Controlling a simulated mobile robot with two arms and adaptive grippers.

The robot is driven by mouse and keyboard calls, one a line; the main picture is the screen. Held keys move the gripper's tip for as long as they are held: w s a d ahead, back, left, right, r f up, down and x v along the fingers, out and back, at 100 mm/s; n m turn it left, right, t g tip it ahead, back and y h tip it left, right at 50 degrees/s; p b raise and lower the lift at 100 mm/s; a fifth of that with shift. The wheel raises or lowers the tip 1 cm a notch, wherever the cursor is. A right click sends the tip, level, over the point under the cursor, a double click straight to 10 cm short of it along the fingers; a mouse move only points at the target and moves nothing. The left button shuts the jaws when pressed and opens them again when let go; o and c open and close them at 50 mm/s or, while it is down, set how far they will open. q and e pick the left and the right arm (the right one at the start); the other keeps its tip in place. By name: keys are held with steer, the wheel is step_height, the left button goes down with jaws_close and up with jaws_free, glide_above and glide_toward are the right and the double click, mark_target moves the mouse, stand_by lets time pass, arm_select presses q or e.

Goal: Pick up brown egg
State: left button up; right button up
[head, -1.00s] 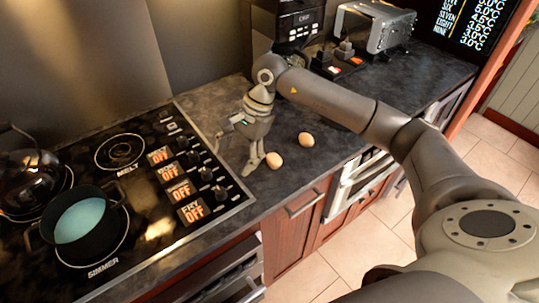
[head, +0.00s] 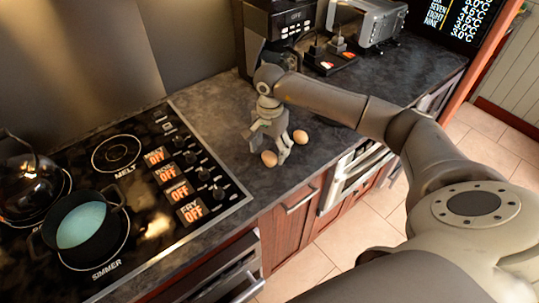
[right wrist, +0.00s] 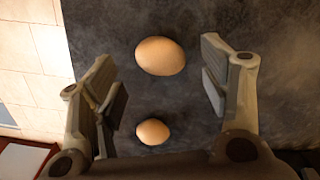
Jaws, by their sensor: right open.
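Two tan-brown eggs lie on the dark stone counter in the head view. One egg (head: 269,158) is at the left and the other egg (head: 300,137) is a little to its right and farther back. Their shades are too alike to tell which one is the brown egg. My right gripper (head: 270,147) points down over the counter close to the left egg, open and empty. In the right wrist view, a larger-looking egg (right wrist: 160,56) is above a smaller-looking egg (right wrist: 152,131). Both show in the gap between the spread fingers. My left gripper is not in view.
A cooktop (head: 130,165) with a pot (head: 84,221) and a kettle (head: 27,169) is at the left. A coffee machine (head: 286,22) and a toaster (head: 368,22) stand at the back. The counter's front edge is close to the eggs.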

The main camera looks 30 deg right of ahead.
mark_target(270, 154)
steer(key=shift+f+p, duration=0.5)
steer(key=shift+f, duration=1.1)
steer(key=c, duration=0.7)
steer(key=shift+r, duration=0.1)
